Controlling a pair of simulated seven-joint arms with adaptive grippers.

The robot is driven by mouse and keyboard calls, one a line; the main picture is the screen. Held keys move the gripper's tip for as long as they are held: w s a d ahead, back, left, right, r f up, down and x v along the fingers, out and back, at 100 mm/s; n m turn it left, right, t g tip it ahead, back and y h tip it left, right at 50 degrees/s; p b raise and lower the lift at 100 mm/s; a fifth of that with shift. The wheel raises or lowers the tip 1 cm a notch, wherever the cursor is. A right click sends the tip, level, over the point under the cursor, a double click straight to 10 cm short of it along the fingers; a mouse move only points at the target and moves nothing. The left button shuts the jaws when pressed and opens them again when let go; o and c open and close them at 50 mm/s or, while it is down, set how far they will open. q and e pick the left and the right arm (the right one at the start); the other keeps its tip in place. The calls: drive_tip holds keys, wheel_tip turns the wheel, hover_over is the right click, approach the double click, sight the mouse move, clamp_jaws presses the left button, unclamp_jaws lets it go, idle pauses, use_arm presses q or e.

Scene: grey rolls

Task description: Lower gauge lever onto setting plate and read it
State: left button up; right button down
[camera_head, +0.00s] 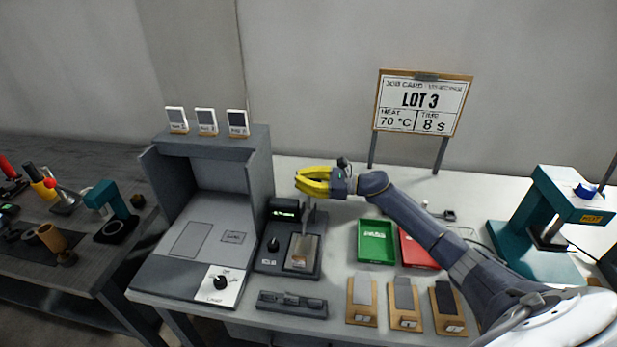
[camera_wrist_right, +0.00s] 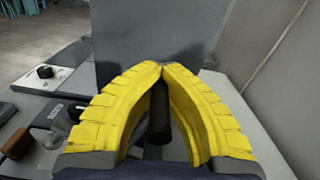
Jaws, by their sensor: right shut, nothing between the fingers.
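The gauge (camera_head: 262,262) is a dark box on the white table, with a small green-lit display (camera_head: 285,210) whose text is too small to read. A setting plate (camera_head: 304,245), pale metal, lies on its right side. A thin upright grey part, seemingly the lever (camera_head: 308,218), rises above the plate. My right gripper (camera_head: 298,181), with yellow fingers, is above and behind the gauge, near the top of that part. In the right wrist view its fingertips (camera_wrist_right: 160,66) meet; a dark cylinder (camera_wrist_right: 159,115) shows in the gap behind them, not gripped. My left gripper is out of view.
A large grey press-like machine (camera_head: 165,270) stands left of the gauge. A green tray (camera_head: 376,241) and a red tray (camera_head: 416,250) lie to the right. Several wooden sample holders (camera_head: 361,312) line the front. A teal press (camera_head: 540,265) stands far right; a LOT 3 sign (camera_head: 420,101) stands behind.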

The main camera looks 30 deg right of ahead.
drive_tip(key=shift+s+a+r+n, duration=0.1)
drive_tip(key=shift+s+a+n, duration=0.3)
drive_tip(key=shift+s+n, duration=0.25)
drive_tip(key=shift+s+a+f+n, duration=0.1)
drive_tip(key=shift+s+a+n, duration=0.35)
drive_tip(key=shift+n, duration=0.45)
drive_tip(key=shift+s+a+r+n, duration=0.1)
drive_tip(key=shift+s+a+n, duration=0.25)
drive_tip(key=shift+s+n, duration=0.3)
drive_tip(key=c, duration=1.4)
unclamp_jaws()
drive_tip(key=shift+o, duration=0.2)
drive_tip(key=v, duration=1.2)
drive_tip(key=shift+w, duration=0.1)
